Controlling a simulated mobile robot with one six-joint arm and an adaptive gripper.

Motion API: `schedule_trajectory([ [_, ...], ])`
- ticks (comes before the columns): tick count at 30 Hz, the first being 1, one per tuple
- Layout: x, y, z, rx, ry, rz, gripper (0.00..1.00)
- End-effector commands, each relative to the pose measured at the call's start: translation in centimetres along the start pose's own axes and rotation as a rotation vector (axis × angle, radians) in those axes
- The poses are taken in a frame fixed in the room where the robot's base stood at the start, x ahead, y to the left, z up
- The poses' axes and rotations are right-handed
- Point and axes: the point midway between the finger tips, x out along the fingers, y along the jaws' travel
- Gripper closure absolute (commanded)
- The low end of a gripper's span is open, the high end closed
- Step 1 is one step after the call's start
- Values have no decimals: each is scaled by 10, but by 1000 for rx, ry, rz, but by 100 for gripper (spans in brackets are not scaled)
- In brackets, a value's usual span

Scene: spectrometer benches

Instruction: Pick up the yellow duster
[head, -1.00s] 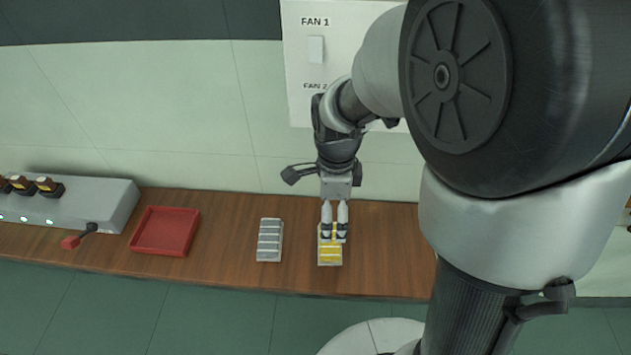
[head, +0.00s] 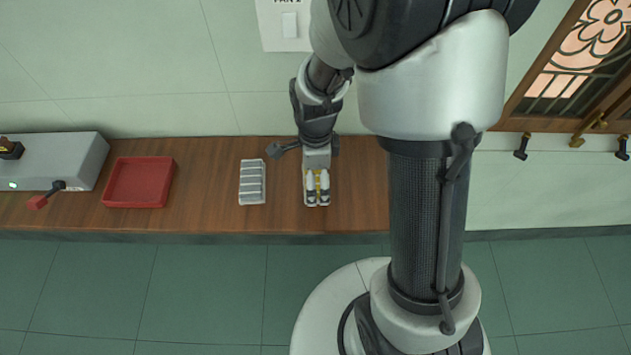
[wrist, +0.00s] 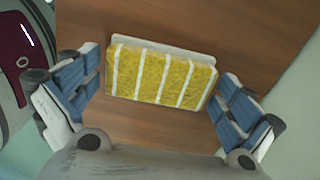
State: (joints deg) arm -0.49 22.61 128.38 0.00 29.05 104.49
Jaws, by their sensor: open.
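The yellow duster (wrist: 160,80), a yellow block with white stripes and a pale base, lies on the wooden bench in the wrist view. In the head view the duster (head: 317,184) is mostly hidden under my gripper (head: 317,196). In the wrist view my gripper (wrist: 158,92) is open, with one blue-padded finger off each short end of the duster. Gaps show between the fingers and the duster, slightly wider on the left. Nothing is held.
A grey striped duster (head: 252,182) lies just left of my gripper on the wooden bench (head: 215,205). Farther left are a red tray (head: 139,182) and a grey box (head: 58,160) with a red-tipped lever (head: 38,202). A wall stands close behind.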

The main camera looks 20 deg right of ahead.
Motion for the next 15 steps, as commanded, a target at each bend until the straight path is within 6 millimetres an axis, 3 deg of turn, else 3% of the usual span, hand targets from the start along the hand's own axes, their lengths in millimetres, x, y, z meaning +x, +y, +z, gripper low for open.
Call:
schedule_trajectory([
  [5, -1, 0, 0, 0, 0, -1, 0],
  [15, -1, 0, 0, 0, 0, -1, 22],
])
